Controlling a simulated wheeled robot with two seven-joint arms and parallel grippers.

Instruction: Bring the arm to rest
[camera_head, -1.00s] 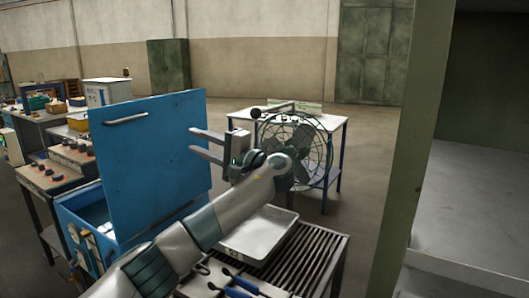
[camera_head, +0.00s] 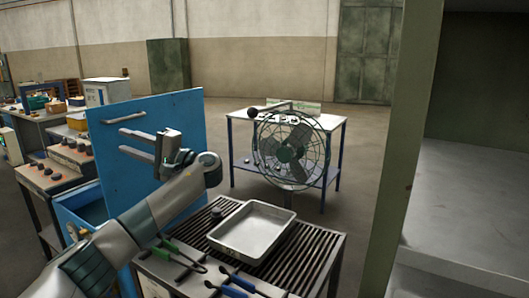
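My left gripper (camera_head: 138,145) is raised in front of the blue lid of the box, its two fingers pointing left and spread apart. Nothing shows between the fingers. My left arm (camera_head: 150,212) comes in from the lower left, over the blue box and the near end of the slatted table. My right gripper does not show.
A blue box with a raised lid (camera_head: 190,120) stands left. A slatted table (camera_head: 318,258) holds an empty metal tray (camera_head: 252,231) and several coloured-handled tongs (camera_head: 178,257). A fan (camera_head: 292,150) stands before a white-topped table (camera_head: 328,122). A green post (camera_head: 400,160) is at right.

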